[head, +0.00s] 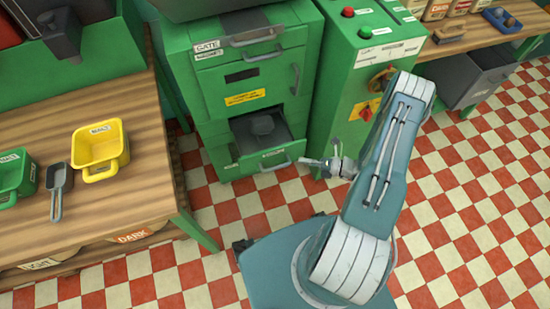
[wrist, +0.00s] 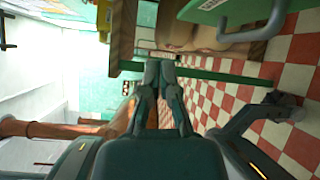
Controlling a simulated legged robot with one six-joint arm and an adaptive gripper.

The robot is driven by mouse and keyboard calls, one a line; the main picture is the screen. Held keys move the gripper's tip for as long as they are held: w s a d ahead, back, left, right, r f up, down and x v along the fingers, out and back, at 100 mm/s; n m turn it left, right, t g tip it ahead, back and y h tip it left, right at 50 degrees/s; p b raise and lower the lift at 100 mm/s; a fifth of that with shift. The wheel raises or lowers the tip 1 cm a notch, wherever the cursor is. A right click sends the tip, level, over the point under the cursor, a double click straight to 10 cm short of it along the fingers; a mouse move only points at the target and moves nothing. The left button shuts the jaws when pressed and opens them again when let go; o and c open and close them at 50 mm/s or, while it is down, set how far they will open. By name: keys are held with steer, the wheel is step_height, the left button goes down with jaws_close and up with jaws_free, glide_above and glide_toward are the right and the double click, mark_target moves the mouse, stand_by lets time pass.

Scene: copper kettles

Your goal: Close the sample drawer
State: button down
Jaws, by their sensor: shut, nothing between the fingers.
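The sample drawer (head: 275,160) is the open bottom drawer of the green cabinet (head: 250,75) in the head view. It sticks out from the cabinet, with a grey bar handle on its green front and a dark grey object (head: 262,124) inside. My gripper (head: 303,162) is just right of the drawer front, pointing left; I cannot tell whether it touches. In the wrist view my gripper (wrist: 160,68) is shut and empty. A green panel with a grey handle (wrist: 272,22), seemingly the drawer front, shows at the top right there.
A wooden table (head: 130,185) with a yellow tub (head: 99,148), a green tub (head: 14,174) and a grey scoop (head: 59,188) stands at left. A green control box (head: 345,110) stands right of the cabinet. Checkered floor (head: 470,210) is clear at right.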

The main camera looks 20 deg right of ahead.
steer(key=s+f+m+t+h, duration=0.2)
steer(key=s+f+m+t, duration=0.1)
steer(key=f+m, duration=0.25)
glide_toward(268, 153)
steer(key=x, duration=0.6)
steer(key=shift+s+a, duration=0.4)
steer(key=shift+w, duration=0.65)
steer(key=shift+w, duration=0.1)
